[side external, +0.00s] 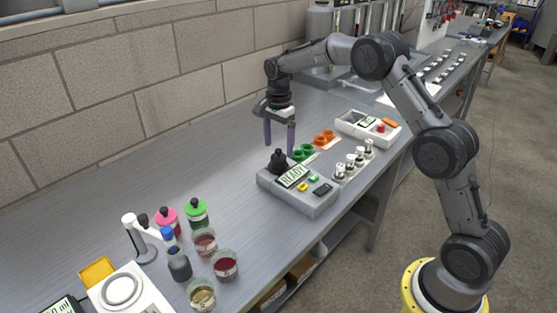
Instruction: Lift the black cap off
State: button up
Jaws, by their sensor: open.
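A black cap (278,160) sits upright on the left end of a grey device (308,201) whose display reads READY. My gripper (279,145) hangs above the bench with its fingers pointing down. Its two fingers are apart and nothing shows between them. The fingertips are at about the height of the cap in the picture. I cannot tell from this one view whether they straddle the cap or are apart from it.
Green rings (302,153), orange rings (324,138) and several small vials (350,161) stand close behind and right of the device. A white tray (390,139) lies beyond. Bottles (179,264), cups (225,265) and a white scale (128,296) are front left. The bench left of the device is clear.

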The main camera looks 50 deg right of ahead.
aim_at(278, 150)
notch_tip(278, 150, down, 4)
jog(key=shift+a+f, duration=0.1)
jog(key=shift+f, duration=0.05)
jog(key=shift+c, duration=0.2)
jog(key=c, duration=1.4)
jog(key=shift+o, duration=0.2)
